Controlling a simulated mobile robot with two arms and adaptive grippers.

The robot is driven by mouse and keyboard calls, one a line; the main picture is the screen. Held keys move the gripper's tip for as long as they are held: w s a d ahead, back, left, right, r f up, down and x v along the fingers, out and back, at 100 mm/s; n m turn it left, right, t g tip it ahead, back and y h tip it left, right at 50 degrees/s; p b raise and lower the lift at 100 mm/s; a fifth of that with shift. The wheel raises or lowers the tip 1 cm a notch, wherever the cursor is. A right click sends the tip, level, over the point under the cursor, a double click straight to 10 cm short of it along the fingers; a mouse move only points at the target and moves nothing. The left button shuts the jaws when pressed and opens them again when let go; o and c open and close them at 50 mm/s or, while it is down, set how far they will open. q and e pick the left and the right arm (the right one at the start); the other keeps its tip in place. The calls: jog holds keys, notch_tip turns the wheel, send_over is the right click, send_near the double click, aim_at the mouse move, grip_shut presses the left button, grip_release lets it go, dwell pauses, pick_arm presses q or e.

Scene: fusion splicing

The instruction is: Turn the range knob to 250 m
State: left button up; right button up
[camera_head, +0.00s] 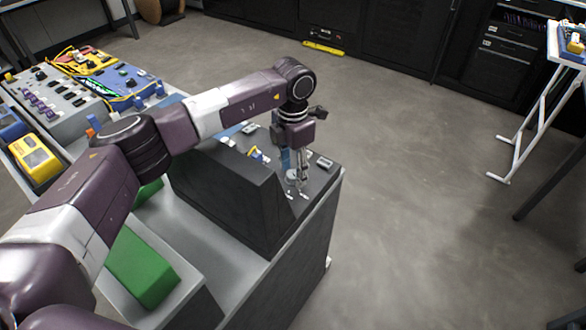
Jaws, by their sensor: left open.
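My left gripper (297,193) points down over the right end of a dark instrument box (225,200) with a raised side wall. Its fingers are apart, low over the box's top panel, and look empty. The range knob cannot be made out for certain; the gripper and the box's raised wall hide much of the panel. I cannot tell the knob's setting or whether the fingers touch it. My right gripper is not in view.
The box stands on a grey bench beside green blocks (140,268). A grey panel with several knobs (55,98), a yellow device (35,158) and a blue tray (125,80) lie at left. Open floor (430,210) is at right, with a white-legged table (525,135) beyond.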

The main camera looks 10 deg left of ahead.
aim_at(293, 173)
pick_arm(q)
jog(key=shift+r, duration=0.1)
notch_tip(293, 173, up, 12)
dwell(0.4)
dwell(0.4)
